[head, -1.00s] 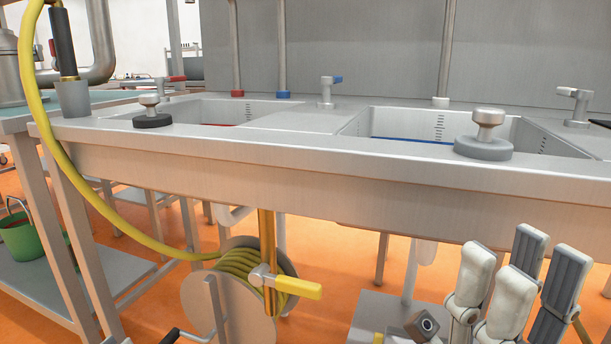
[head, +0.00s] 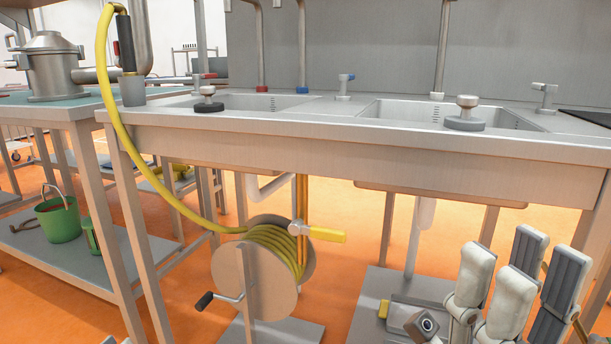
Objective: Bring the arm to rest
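My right gripper (head: 525,280) is in the lower right of the head view, pointing up. Its pale and dark grey fingers stand apart with nothing between them, so it is open and empty. It is in front of the sink bench and touches nothing that I can see. Only small grey tips, probably of my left gripper (head: 117,341), show at the bottom left edge. The rest of that arm is out of the picture.
A steel double-sink bench (head: 360,140) spans the view. Below it stands a hose reel (head: 262,270) with a yellow hose and a crank handle (head: 204,300). A green bucket (head: 58,220) sits on the left table's lower shelf. Orange floor shows between the legs.

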